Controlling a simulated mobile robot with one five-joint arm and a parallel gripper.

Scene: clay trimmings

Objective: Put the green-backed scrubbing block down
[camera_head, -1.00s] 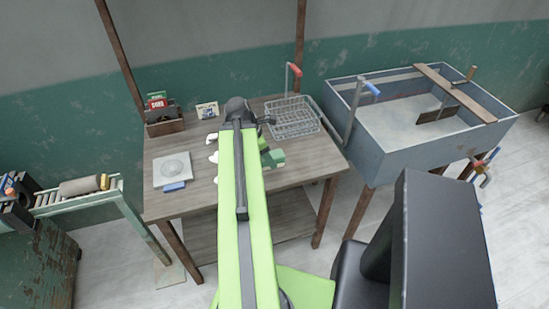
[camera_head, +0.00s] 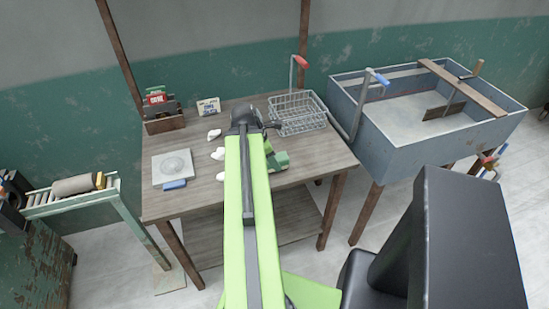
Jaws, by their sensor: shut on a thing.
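The green-backed scrubbing block (camera_head: 280,160) shows just right of my lime arm, over the worktable (camera_head: 195,205). My gripper (camera_head: 269,149) is mostly hidden behind the arm; it is shut on the block. I cannot tell whether the block touches the tabletop. Several white clay trimmings (camera_head: 218,153) lie on the table just left of my arm.
A wire basket (camera_head: 298,114) stands at the table's back right, beside a grey sink (camera_head: 390,150). A pale square plate (camera_head: 171,167) with a blue piece (camera_head: 174,184) at its front lies left. A wooden box (camera_head: 164,124) and a card (camera_head: 208,107) stand behind. The left tabletop has free room.

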